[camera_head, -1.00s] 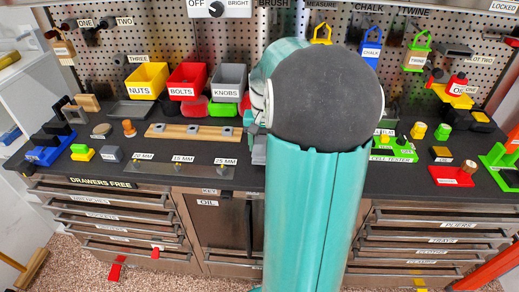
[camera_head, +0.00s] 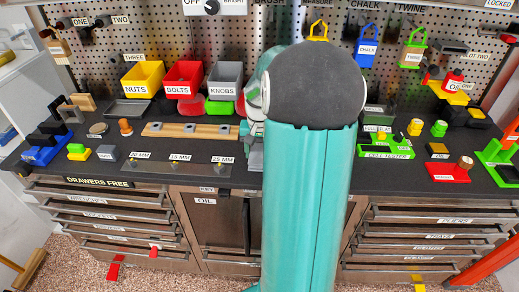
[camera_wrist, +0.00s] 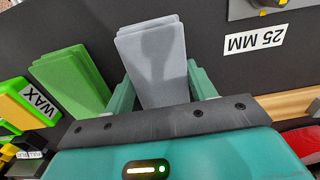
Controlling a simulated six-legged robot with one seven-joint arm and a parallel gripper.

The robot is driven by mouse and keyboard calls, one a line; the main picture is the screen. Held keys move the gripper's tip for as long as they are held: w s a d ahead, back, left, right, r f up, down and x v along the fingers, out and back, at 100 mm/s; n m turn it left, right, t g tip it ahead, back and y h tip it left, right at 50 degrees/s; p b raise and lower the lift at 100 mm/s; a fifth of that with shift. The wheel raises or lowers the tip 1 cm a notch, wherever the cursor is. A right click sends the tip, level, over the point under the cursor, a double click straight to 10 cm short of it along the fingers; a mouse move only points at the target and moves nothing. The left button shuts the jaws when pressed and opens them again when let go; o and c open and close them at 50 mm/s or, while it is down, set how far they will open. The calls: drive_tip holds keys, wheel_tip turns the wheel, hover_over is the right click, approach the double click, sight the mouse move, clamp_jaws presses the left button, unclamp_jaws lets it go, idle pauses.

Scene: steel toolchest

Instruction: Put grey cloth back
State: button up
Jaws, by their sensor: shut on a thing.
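In the wrist view a grey cloth (camera_wrist: 155,50), shaped like a folded, layered block, sits between the two teal fingers of my gripper (camera_wrist: 161,95). The fingers are shut on its two sides. A similar green cloth (camera_wrist: 72,84) lies beside it to the left, apart from the fingers. In the head view my large teal arm covers most of my gripper and the middle of the worktop, so the cloth's underside and its contact with the worktop cannot be told.
A yellow and green block marked WAX (camera_wrist: 32,103) is left of the green cloth. The 25 MM label (camera_wrist: 254,40) is at the upper right. In the head view, nuts (camera_head: 143,79), bolts (camera_head: 184,80) and knobs (camera_head: 224,82) bins stand at the back. A green cell tester (camera_head: 385,152) is right of my arm.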

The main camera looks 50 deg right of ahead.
sight(259, 152)
drive_tip(key=o, duration=1.3)
wheel_tip(259, 152, up, 14)
drive_tip(key=shift+a+r, duration=0.15)
drive_tip(key=shift+r, duration=0.05)
